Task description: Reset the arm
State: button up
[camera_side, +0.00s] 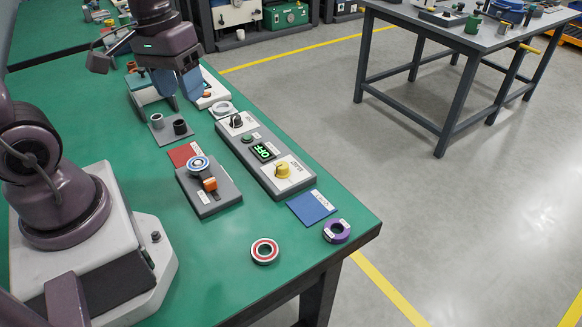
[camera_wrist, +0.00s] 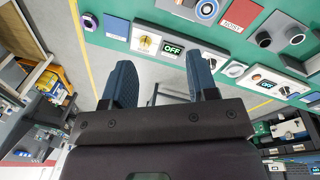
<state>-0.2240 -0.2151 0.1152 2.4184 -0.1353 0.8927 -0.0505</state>
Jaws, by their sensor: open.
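My gripper (camera_side: 182,98) hangs above the far part of the green table in the side view, its two blue fingers pointing down and apart. The fingers are open with nothing between them, also in the wrist view (camera_wrist: 158,64). In the side view the gripper is above and in front of a white device (camera_side: 213,88) and partly hides it. A grey control box (camera_side: 258,168) stands nearer, with a black knob, a green button, a yellow knob (camera_side: 283,170) and a lit display reading OFF; it also shows in the wrist view (camera_wrist: 188,35).
A grey fixture (camera_side: 207,198) holds a blue-and-white disc and an orange block.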

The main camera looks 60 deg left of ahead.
jog(key=s+d+r+m+t+y, duration=0.1)
jog(key=d+r+m+t, duration=0.3)
jog(key=r, duration=0.4)
jog(key=shift+s+d+r+m+t, duration=0.35)
jog(key=shift+s+d+m, duration=0.35)
jog(key=shift+s+d, duration=0.2)
jog(key=shift+o, duration=0.3)
dwell(2.1)
